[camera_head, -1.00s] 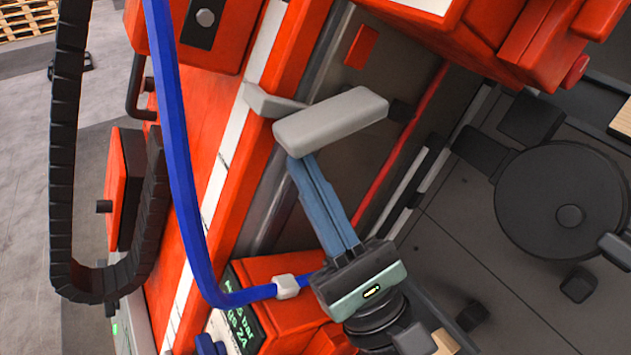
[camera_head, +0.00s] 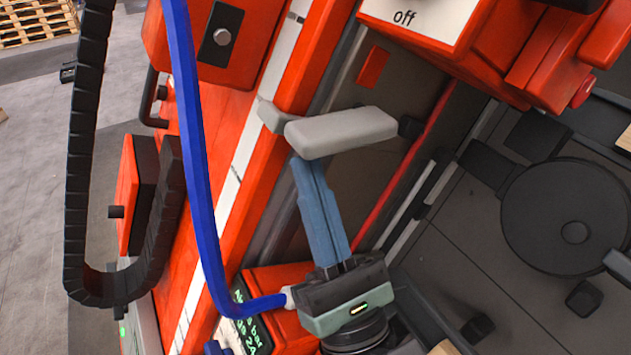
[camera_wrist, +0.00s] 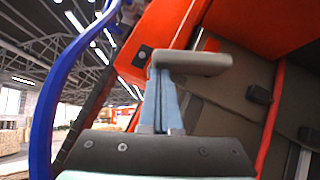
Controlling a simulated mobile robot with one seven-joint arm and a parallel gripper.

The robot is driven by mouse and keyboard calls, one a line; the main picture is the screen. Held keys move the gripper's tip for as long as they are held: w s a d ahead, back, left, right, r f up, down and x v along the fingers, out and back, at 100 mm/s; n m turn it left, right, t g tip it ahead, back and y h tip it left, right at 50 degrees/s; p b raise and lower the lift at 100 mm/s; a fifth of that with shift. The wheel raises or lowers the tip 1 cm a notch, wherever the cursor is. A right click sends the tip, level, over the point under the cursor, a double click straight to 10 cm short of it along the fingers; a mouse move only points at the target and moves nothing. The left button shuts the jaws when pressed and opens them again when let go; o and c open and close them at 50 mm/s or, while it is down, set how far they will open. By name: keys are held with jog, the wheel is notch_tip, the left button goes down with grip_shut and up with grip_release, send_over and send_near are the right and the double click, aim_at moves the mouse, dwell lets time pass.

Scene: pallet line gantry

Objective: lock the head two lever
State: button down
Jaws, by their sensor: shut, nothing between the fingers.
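A pale grey lever (camera_head: 342,132) with a bar-shaped grip sticks out from the orange machine column in the middle of the head view. It slants slightly up to the right, and it also shows in the wrist view (camera_wrist: 195,62). My gripper (camera_head: 304,162) has its blue fingers together, with nothing between them. The fingertips are right at the underside of the lever's left part and seem to touch it, but the exact contact is hidden. In the wrist view, the fingertips (camera_wrist: 161,74) end just below the bar. No label naming the lever is readable.
A blue hose (camera_head: 197,150) hangs left of the lever and runs to beside my gripper. A black cable chain (camera_head: 80,190) loops at the far left. A black disc (camera_head: 565,205) stands at the right.

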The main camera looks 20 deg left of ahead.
aim_at(306, 157)
jog(key=m+h, duration=0.1)
jog(key=r+m+t+p, duration=0.1)
jog(key=m+t+h, duration=0.1)
jog(key=shift+s+a+r+m+h, duration=0.15)
jog(key=shift+s+r+m+h, duration=0.1)
jog(key=shift+r+m+h, duration=0.1)
jog(key=m+h, duration=0.1)
jog(key=m, duration=0.1)
jog(key=r+m+t+h+p, duration=0.1)
jog(key=h, duration=0.1)
jog(key=shift+r+m+t+p, duration=0.1)
jog(key=shift+m+t+p, duration=0.2)
jog(key=shift+m, duration=0.05)
jog(key=shift+r, duration=0.3)
jog(key=shift+r, duration=0.15)
